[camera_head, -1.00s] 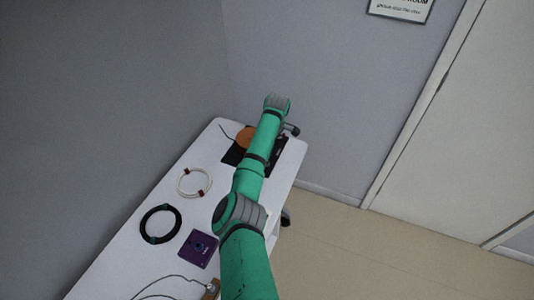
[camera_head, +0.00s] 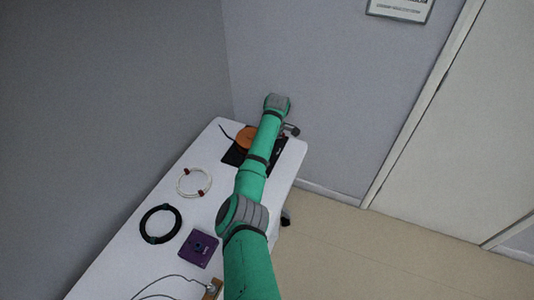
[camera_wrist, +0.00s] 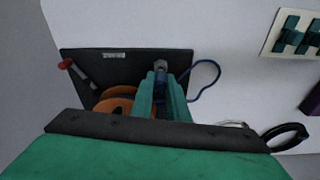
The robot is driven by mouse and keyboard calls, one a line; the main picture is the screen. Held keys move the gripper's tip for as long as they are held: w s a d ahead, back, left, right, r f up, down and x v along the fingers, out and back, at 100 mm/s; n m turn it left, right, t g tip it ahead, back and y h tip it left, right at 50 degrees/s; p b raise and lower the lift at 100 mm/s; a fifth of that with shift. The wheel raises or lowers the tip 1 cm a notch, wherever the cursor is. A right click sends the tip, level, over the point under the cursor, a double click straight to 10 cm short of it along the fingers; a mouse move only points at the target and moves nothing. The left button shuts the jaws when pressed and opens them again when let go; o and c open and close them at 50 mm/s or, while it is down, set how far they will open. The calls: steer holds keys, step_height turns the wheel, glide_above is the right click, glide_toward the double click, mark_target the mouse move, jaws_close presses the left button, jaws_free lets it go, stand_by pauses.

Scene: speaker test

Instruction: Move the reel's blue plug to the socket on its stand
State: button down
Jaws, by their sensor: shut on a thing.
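The orange reel (camera_head: 247,139) sits on its black stand (camera_head: 233,157) at the far end of the white table; my arm covers part of both. In the wrist view the reel (camera_wrist: 116,104) lies left of my fingers on the black stand (camera_wrist: 130,62). My gripper (camera_wrist: 161,84) is shut on the blue plug (camera_wrist: 161,77), which is mostly hidden between the green fingertips. A grey round fitting, seemingly the socket (camera_wrist: 160,65), is just beyond the plug; I cannot tell whether they touch. A blue cord (camera_wrist: 218,76) loops out to the right.
A red-tipped handle (camera_wrist: 66,64) stands at the stand's left. On the table (camera_head: 130,243) lie a white coil (camera_head: 194,182), a black coil (camera_head: 160,223) and a purple box (camera_head: 198,249). A wall rises beyond the table; open floor is to its right.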

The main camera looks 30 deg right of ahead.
steer(key=shift+f, duration=0.8)
steer(key=c, duration=1.6)
jaws_free()
steer(key=shift+c, duration=0.2)
steer(key=shift+r, duration=3.75)
